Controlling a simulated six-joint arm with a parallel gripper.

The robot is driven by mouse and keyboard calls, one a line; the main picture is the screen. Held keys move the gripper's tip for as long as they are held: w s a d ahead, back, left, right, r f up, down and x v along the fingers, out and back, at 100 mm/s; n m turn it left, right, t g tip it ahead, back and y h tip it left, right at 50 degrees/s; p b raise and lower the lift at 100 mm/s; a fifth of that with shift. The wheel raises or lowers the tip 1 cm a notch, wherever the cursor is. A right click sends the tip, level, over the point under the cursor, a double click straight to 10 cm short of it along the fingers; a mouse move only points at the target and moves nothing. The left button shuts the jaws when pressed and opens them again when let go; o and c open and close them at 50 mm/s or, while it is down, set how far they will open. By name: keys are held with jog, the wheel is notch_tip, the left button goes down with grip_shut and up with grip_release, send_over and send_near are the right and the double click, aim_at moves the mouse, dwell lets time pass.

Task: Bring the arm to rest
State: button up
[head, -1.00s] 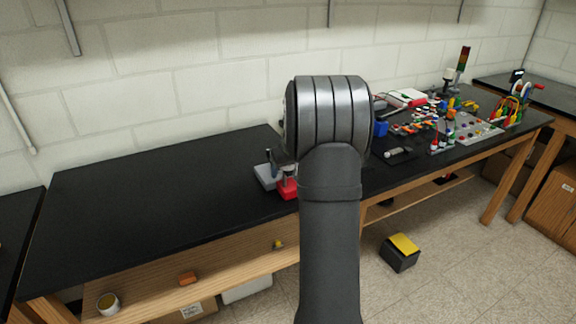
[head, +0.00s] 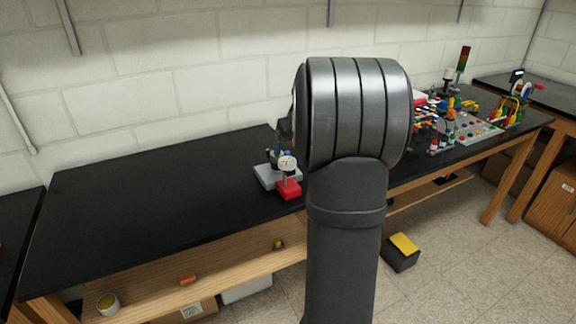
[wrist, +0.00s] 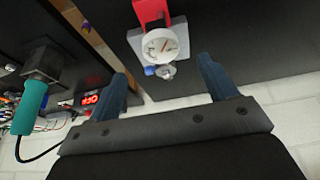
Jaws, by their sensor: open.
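My gripper (wrist: 168,88) shows in the wrist view with its two blue fingers wide apart and nothing between them. In the head view my arm's thick grey links stand in front of the bench and hide most of the gripper.
The black bench (head: 150,195) is bare on the left. Several coloured parts and a panel (head: 478,131) crowd its right side. In the wrist view a teal-handled tool (wrist: 30,108) and a red digital display (wrist: 89,99) are at left. A yellow-topped box (head: 401,252) is on the floor.

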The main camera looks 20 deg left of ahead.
aim_at(286, 168)
jog(key=v, duration=0.5)
jog(key=shift+r, duration=0.2)
jog(key=x, duration=1.7)
jog(key=shift+f, duration=0.25)
jog(key=shift+r, duration=0.15)
jog(key=v, duration=1.7)
